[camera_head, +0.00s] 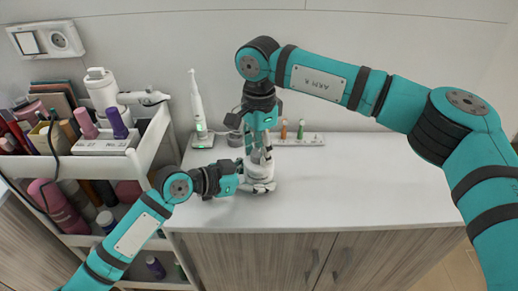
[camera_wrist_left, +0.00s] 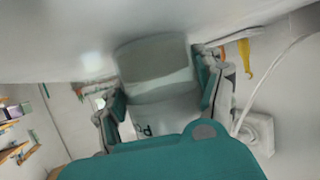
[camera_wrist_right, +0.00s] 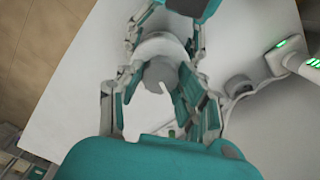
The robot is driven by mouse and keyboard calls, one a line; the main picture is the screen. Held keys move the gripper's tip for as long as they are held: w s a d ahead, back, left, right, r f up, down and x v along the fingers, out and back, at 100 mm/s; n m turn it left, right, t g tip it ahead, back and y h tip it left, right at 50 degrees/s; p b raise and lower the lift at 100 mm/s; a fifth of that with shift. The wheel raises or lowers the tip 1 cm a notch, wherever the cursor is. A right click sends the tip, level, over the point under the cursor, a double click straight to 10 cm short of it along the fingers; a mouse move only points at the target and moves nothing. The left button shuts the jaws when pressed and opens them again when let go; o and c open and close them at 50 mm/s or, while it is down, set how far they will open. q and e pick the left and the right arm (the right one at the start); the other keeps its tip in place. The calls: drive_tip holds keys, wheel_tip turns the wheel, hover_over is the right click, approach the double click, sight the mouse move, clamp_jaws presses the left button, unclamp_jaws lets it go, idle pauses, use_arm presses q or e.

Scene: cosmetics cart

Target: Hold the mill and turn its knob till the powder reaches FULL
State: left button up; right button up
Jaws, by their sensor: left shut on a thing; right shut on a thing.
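The mill (camera_head: 261,172) stands upright on the white counter, a pale body with a wide base, largely hidden by my grippers. My left gripper (camera_head: 238,178) comes in from the left and is shut on the mill's lower body. In the left wrist view the mill's body (camera_wrist_left: 157,70) sits between both fingers. My right gripper (camera_head: 260,140) points straight down from above and is shut on the knob at the mill's top. In the right wrist view the grey knob (camera_wrist_right: 160,72) lies between its fingers. The powder level and any FULL mark cannot be read.
An electric toothbrush (camera_head: 199,112) on a lit charger and a small grey cup (camera_head: 235,138) stand behind left. A white rack (camera_head: 298,139) with small coloured items lies behind. A loaded cart (camera_head: 150,150) borders the left. The counter's right side (camera_head: 380,180) is clear.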

sight(259, 152)
drive_tip(key=shift+w+n, duration=0.1)
drive_tip(key=shift+n, duration=1)
drive_tip(key=o, duration=1.2)
drive_tip(key=shift+c, duration=0.2)
wheel_tip(259, 152, up, 12)
